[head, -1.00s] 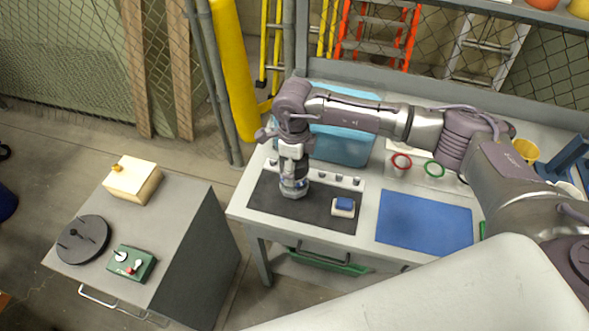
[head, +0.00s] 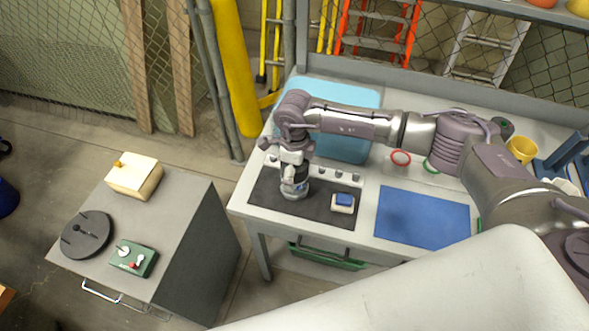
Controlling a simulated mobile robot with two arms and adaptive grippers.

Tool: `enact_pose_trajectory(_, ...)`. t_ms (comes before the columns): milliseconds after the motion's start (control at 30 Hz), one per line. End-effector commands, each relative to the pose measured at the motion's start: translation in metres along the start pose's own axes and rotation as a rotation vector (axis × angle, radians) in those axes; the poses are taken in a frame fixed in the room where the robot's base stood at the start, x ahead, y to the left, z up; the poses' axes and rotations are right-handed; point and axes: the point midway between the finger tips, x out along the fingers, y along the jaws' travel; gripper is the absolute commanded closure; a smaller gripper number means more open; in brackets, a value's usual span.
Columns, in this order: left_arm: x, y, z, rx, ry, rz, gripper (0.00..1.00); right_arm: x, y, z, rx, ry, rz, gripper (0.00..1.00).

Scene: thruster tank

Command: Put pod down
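My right arm reaches in from the right, and its gripper (head: 293,176) points down over the dark mat (head: 269,204) at the left of the workbench. A small grey-white rounded body with some blue, seemingly the pod (head: 296,190), is directly below the fingers, at or very near the mat. The gripper hides its upper part. The fingers are too small and too covered to show whether they grip it or have opened. My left gripper is not in view.
A white block with a blue top (head: 343,202) sits on the mat, right of the pod. A light-blue tank (head: 345,146) stands behind, with a blue mat (head: 424,219) to the right. A grey cabinet (head: 180,212) at left bears a box, black disc and green control box.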

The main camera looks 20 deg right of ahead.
Motion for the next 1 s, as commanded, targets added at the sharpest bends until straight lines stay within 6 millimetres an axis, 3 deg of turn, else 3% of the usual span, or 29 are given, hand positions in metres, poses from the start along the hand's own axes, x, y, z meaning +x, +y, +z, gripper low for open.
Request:
enact_pose_trajectory(167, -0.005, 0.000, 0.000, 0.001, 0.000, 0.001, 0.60, -0.004, 0.000, 0.000, 0.000, 0.000, 0.000, 0.02)
enact_pose_trajectory(267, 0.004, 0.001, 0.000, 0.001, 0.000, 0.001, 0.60, -0.011, -0.001, 0.001, -0.001, -0.004, -0.002, 0.02)
enact_pose_trajectory(700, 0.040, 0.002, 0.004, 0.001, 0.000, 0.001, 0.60, -0.099, -0.001, 0.000, -0.001, -0.002, -0.004, 0.02)
enact_pose_trajectory(1000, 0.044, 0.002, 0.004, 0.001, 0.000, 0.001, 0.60, -0.123, 0.000, 0.000, 0.000, 0.000, 0.000, 0.02)
